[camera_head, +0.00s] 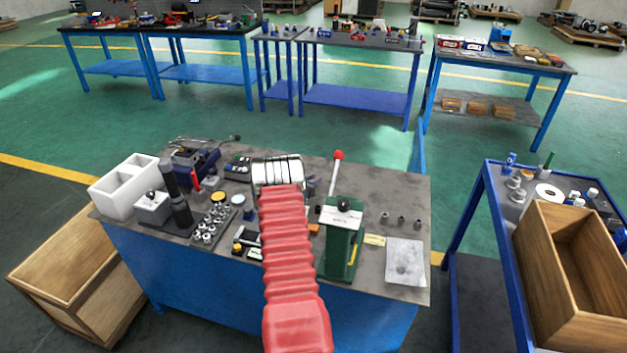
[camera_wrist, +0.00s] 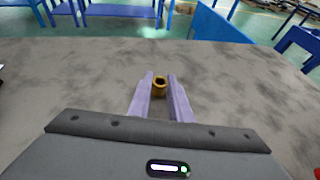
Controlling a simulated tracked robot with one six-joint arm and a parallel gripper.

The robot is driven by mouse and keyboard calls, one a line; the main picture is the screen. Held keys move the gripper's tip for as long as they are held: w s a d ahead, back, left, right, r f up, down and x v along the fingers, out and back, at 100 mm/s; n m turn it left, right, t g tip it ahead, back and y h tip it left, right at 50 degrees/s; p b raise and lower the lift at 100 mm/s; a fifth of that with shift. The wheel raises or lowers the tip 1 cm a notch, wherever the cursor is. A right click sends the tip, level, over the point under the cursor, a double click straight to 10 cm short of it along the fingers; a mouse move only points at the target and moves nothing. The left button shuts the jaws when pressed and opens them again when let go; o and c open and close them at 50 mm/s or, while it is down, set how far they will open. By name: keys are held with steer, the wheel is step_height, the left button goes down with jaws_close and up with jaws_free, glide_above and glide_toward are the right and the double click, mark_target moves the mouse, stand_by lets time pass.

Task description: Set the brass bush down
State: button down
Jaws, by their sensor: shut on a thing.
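The brass bush (camera_wrist: 160,87) is a small yellow-brown ring with a dark bore, seen in the wrist view. My gripper (camera_wrist: 160,78) has two pale purple fingers, shut on the bush, which sits between their tips. The grey bench top (camera_wrist: 75,75) lies beyond and around it. I cannot tell whether the bush touches the bench or hangs just above it. In the head view my red-sleeved arm reaches over the workbench (camera_head: 385,180), and the bush is hidden there.
A green press (camera_head: 341,240) with a red-knobbed lever stands right of my arm. A white divided box (camera_head: 125,197), a tray of metal parts (camera_head: 208,225) and a dark vise (camera_head: 193,163) stand left. Small cylinders (camera_head: 401,220) and a pale sheet (camera_head: 405,255) lie right. The bench around the bush looks clear.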

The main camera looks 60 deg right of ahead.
steer(key=c, duration=1.6)
jaws_free()
steer(key=shift+f, duration=0.1)
steer(key=v, duration=1.2)
steer(key=shift+r, duration=0.2)
